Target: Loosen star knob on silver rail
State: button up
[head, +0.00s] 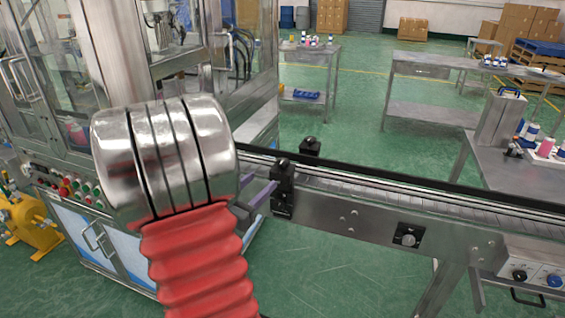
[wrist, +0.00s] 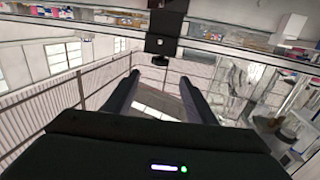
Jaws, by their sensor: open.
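The silver rail (head: 390,188) runs along the conveyor, with a black clamp block (head: 283,180) on its near side. In the wrist view the rail (wrist: 235,55) crosses the top and the black clamp (wrist: 163,22) hangs over it. A small dark knob (wrist: 160,61) shows at the clamp's end; its star shape is too small to make out. My gripper (head: 262,190) is just left of the clamp, partly hidden behind my wrist. In the wrist view my gripper (wrist: 160,78) is open and empty, its fingertips either side of the knob's line and apparently short of it.
A second black clamp (head: 311,147) stands on the far side of the conveyor. The conveyor side plate (head: 370,220) carries a black fitting (head: 409,236). A glazed machine cabinet (head: 70,75) stands at left. Green floor (head: 340,275) is open in front of the conveyor.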

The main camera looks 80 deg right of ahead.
aim_at(279, 165)
jog(key=x, duration=1.3)
jog(key=shift+d, duration=0.35)
jog(key=shift+c, duration=0.5)
jog(key=c, duration=0.9)
